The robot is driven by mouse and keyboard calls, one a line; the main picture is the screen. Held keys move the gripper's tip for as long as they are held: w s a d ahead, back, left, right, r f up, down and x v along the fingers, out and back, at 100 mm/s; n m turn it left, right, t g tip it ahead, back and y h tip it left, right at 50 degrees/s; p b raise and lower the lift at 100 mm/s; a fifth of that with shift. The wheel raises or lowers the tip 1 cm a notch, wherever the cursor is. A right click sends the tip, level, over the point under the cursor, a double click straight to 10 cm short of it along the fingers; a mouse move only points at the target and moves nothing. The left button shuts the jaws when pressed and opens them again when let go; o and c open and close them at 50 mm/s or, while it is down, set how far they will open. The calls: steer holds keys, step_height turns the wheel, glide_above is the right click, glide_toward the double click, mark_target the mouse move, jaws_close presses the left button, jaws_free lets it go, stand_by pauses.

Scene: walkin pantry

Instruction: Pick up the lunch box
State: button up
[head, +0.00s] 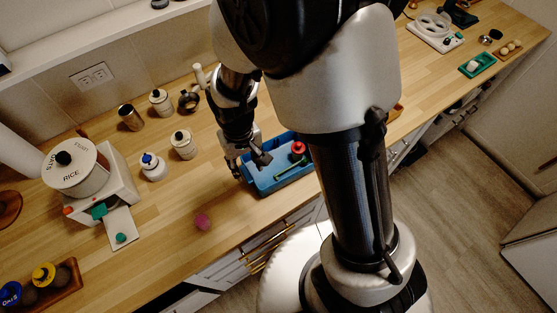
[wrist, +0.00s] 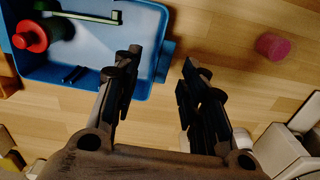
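The lunch box appears to be the blue open box (head: 287,182) on the wooden counter, left of my arm's column. It also shows at upper left in the wrist view (wrist: 157,40). Inside lie a red and green round item (head: 298,148) and a green bar-like item (head: 291,169). My gripper (head: 248,167) is at the box's left end, and it shows in the wrist view (wrist: 161,60) with its fingers apart and nothing held. There one finger overlaps the box interior and the other is outside, with the end wall between them in the picture. Whether they touch it is unclear.
A pink piece (head: 202,222) lies on the counter near the front edge. A white jar (head: 183,145), a blue-topped jar (head: 153,167) and a dark cup (head: 131,117) stand left of my gripper.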

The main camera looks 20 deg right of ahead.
mark_target(247, 174)
steer(key=f+b, duration=0.1)
steer(key=f, duration=0.4)
steer(key=shift+a+f+b, duration=0.2)
steer(key=shift+b, duration=0.2)
steer(key=shift+r, duration=0.1)
steer(key=shift+c, duration=0.4)
jaws_close()
